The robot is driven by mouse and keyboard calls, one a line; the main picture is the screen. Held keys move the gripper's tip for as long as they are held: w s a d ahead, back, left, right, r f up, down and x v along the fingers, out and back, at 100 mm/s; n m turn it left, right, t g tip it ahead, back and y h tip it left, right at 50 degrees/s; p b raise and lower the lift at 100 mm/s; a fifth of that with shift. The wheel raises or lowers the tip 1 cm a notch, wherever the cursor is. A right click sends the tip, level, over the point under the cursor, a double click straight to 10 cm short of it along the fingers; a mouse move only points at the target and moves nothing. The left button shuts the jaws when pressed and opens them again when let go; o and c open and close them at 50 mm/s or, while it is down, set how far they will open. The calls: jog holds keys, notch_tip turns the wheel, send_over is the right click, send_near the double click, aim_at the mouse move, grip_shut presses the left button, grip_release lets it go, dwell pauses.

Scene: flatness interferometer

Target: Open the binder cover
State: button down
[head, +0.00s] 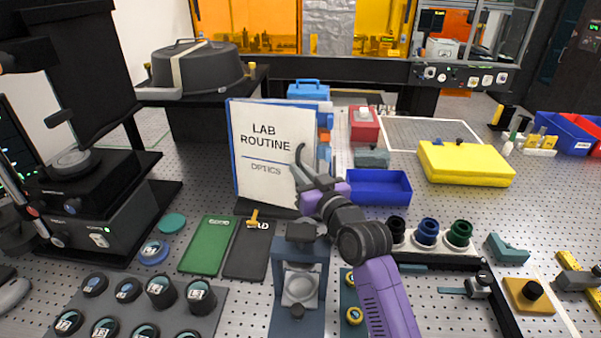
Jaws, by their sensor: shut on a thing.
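The binder (262,139) stands upright on the table near the middle of the head view. Its white front cover reads "LAB ROUTINE OPTICS" and has a blue edge on its left side. My gripper (304,163) is at the right part of the cover, with a dark curved finger in front of the white face. It is shut on the binder cover at or near its right edge. The exact contact is partly hidden by the gripper. The cover looks closed or nearly so.
A dark stand (270,209) is under the binder. A blue tray (379,187) and a yellow case (465,163) stand to the right. Green (207,246) and black (246,252) mats lie in front. A microscope-like instrument (85,205) stands at left.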

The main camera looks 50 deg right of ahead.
jog(key=shift+w, duration=0.2)
jog(key=c, duration=1.5)
grip_release()
jog(key=shift+a, duration=0.1)
notch_tip(320, 180, up, 20)
jog(key=shift+a+r, duration=0.1)
jog(key=shift+r, duration=0.1)
jog(key=shift+f+b, duration=0.15)
jog(key=shift+b, duration=0.15)
